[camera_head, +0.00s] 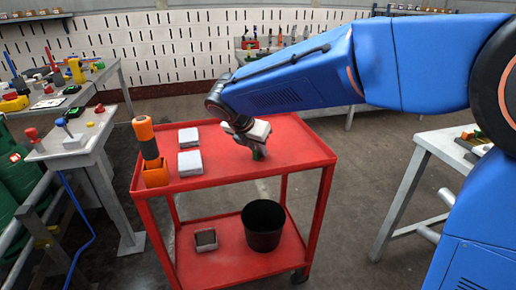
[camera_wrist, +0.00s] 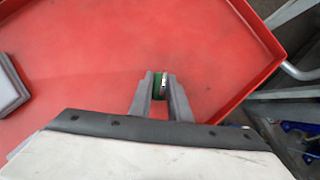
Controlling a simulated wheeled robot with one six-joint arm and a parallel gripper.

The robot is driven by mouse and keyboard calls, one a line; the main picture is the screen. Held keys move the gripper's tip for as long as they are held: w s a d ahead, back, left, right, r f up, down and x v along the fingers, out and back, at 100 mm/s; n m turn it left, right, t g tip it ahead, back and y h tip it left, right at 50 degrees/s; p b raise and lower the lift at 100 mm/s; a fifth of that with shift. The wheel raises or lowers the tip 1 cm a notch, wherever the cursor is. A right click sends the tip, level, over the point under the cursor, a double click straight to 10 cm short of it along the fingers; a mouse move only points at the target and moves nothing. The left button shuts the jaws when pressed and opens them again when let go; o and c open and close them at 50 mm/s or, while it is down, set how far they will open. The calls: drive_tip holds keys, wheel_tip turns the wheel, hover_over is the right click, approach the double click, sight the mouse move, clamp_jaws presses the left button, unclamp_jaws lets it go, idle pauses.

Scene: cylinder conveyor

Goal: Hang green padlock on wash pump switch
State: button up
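The green padlock (camera_wrist: 158,84) sits between the two grey fingers of my gripper (camera_wrist: 161,90) in the wrist view, with a pale band along its right side. The fingers press on it from both sides, and most of it is hidden between them. In the head view, my gripper (camera_head: 254,146) points down over the right part of the red cart top, and a bit of the green padlock (camera_head: 258,154) shows below it. I cannot tell which thing is the wash pump switch; no label for it is readable.
The red cart (camera_head: 234,165) carries an orange-black tool in an orange holder (camera_head: 155,176) and two pale boxes (camera_head: 189,162). A black bin (camera_head: 263,225) stands on its lower shelf. A small table (camera_head: 85,148) at left bears a grey box with a lever (camera_head: 75,141) and a red knob (camera_head: 33,134).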

drive_tip(key=o, duration=0.4)
drive_tip(key=shift+c, duration=0.2)
drive_tip(key=shift+r, duration=0.15)
drive_tip(key=v, duration=1.2)
